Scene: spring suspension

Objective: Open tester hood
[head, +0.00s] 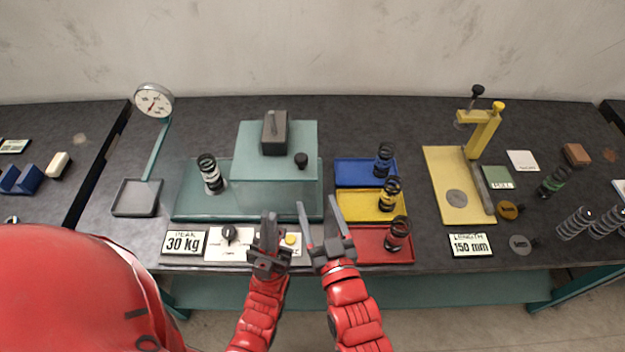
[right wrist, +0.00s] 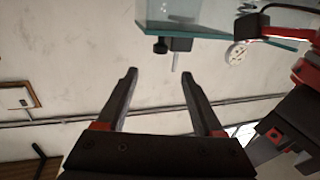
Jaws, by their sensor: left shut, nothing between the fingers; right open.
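The tester is a teal bench unit (head: 190,205) at the centre left. Its hood (head: 255,165) looks like a teal see-through cover over the back part, with a dark block (head: 275,133) at its top and a black knob (head: 301,160) near its front right corner. The glassy hood edge (right wrist: 185,25) also shows at the top of the right wrist view. My left gripper (head: 269,225) is shut and empty, in front of the tester. My right gripper (head: 318,210) is open and empty, right of the left one; its spread fingers (right wrist: 160,80) also show in the right wrist view.
A spring (head: 210,175) stands at the tester's left. A dial scale (head: 153,101) is further left. Blue (head: 350,172), yellow (head: 352,203) and red trays (head: 370,245) with springs lie right of the tester. A yellow press (head: 455,170) stands further right. A control panel (head: 205,255) lines the front.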

